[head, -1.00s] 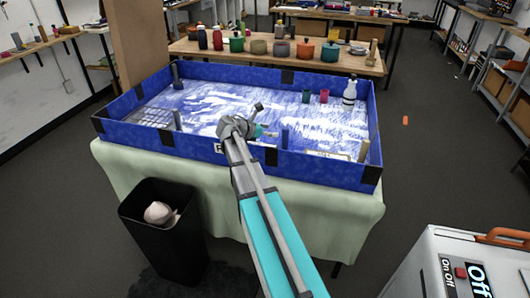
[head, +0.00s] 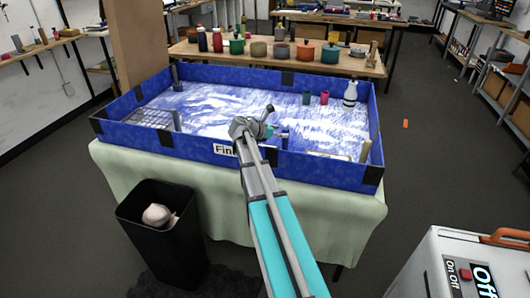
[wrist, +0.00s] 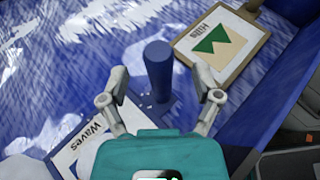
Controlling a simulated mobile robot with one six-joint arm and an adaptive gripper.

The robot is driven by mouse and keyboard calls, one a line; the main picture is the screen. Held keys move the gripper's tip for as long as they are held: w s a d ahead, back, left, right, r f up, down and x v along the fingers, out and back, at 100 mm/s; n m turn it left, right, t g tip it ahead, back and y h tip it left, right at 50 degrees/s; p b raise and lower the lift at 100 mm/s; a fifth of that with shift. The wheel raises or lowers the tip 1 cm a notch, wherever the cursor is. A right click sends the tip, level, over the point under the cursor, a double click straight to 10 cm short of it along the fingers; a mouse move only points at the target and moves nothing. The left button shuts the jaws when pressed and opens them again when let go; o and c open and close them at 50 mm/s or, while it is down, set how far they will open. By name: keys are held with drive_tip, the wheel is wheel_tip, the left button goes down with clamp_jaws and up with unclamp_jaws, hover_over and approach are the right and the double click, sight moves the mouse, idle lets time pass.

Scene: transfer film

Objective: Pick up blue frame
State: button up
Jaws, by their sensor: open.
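The fingers are spread apart, with nothing between the tips in contact. In the head view my gripper is mostly hidden behind my arm, above the front side of the blue-walled tray (head: 210,150).
A clipboard-like board with a green zigzag picture labelled Hills (wrist: 222,42) lies right of the post, near the tray wall. A white card labelled Waves (wrist: 85,145) lies at lower left.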

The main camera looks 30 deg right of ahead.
sight(283, 132)
drive_tip(key=shift+b+x, duration=0.5)
drive_tip(key=shift+x, duration=1.15)
drive_tip(key=shift+w, duration=0.1)
drive_tip(key=shift+c, duration=0.2)
clamp_jaws()
